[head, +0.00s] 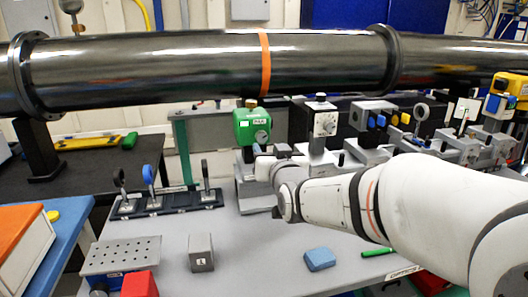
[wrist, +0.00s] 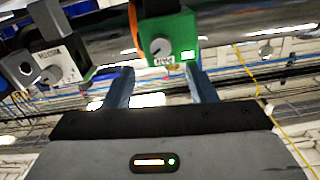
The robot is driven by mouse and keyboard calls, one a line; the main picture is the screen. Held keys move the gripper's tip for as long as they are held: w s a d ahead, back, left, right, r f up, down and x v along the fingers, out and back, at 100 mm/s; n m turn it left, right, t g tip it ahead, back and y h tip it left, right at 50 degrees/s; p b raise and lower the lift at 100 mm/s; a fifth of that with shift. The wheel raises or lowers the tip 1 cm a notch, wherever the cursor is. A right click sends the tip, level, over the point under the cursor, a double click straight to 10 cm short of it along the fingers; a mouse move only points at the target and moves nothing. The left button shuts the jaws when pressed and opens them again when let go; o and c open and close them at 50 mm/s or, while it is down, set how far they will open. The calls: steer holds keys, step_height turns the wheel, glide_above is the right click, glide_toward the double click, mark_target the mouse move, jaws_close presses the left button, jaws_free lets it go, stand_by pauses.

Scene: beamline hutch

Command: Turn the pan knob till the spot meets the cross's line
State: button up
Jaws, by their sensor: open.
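A green box (head: 246,124) labelled PAN stands under the large pipe in the head view, with a round grey pan knob (head: 262,136) on its face. In the wrist view the green box (wrist: 184,28) appears upside down, and its knob (wrist: 160,48) lies ahead between the finger directions. My gripper (head: 262,155) is just below and in front of the box; in the wrist view its two fingers (wrist: 159,72) are spread apart with nothing held. The fingers look short of the knob. A pale upright card (head: 466,108) stands at the right; I cannot make out a spot or cross on it.
Small lens holders (head: 166,200) stand on a dark rail at left. A grey block (head: 201,252) and blue block (head: 320,259) lie on the bench. The pipe (head: 200,68) runs overhead.

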mark_target(262, 137)
steer(key=p+x, duration=0.1)
steer(key=x, duration=0.6)
steer(key=shift+w+a+r, duration=0.1)
steer(key=shift+w+a, duration=0.05)
steer(key=shift+w, duration=0.25)
steer(key=shift+c, duration=0.5)
steer(key=c, duration=0.9)
steer(key=shift+o, duration=0.2)
steer(key=n+b, duration=0.2)
steer(key=b, duration=0.1)
steer(key=shift+f, duration=0.25)
steer(key=shift+r+n+b, duration=0.25)
steer(key=shift+n+b, duration=0.6)
steer(key=shift+n, duration=0.05)
